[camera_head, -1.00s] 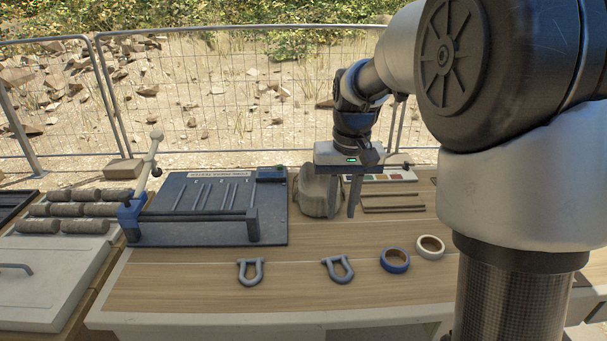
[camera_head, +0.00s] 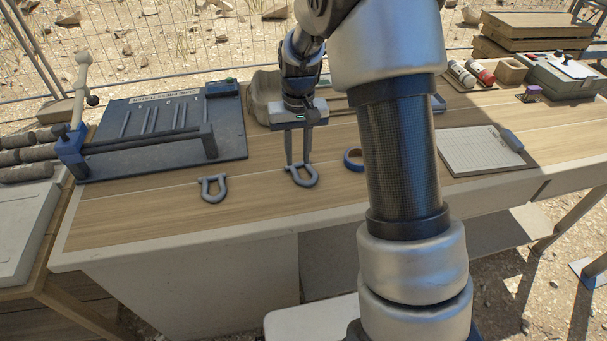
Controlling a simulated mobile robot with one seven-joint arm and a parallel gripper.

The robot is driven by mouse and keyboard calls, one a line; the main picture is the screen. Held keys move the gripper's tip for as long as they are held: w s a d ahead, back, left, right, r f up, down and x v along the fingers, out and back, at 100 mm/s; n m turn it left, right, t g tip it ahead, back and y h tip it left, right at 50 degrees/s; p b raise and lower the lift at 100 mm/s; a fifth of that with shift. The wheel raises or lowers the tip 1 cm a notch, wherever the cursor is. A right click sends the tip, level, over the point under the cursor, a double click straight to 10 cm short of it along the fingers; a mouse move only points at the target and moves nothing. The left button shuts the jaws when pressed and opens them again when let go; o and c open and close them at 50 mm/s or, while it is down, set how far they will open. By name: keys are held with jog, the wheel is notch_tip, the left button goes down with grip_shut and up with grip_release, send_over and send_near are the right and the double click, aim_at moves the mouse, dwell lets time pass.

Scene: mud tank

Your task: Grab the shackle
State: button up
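Two grey U-shaped shackles lie flat on the wooden tabletop. The left shackle (camera_head: 213,196) has nothing near it. The right shackle (camera_head: 303,184) lies below my gripper (camera_head: 298,164). My gripper points down with its two thin fingers apart, and the fingertips are at the far side of the right shackle, overlapping its far edge in the picture. I cannot tell whether the fingertips touch the shackle. No object shows held between the fingers.
A blue tape roll (camera_head: 353,160) is just right of the right shackle, partly hidden by my arm. A clipboard (camera_head: 478,150) lies to the right. The table's front strip is clear.

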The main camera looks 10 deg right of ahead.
aim_at(296, 175)
jog(key=f, duration=0.5)
jog(key=shift+s+a+f+b, duration=0.15)
jog(key=shift+a+b, duration=0.1)
jog(key=shift+b, duration=0.15)
grip_shut()
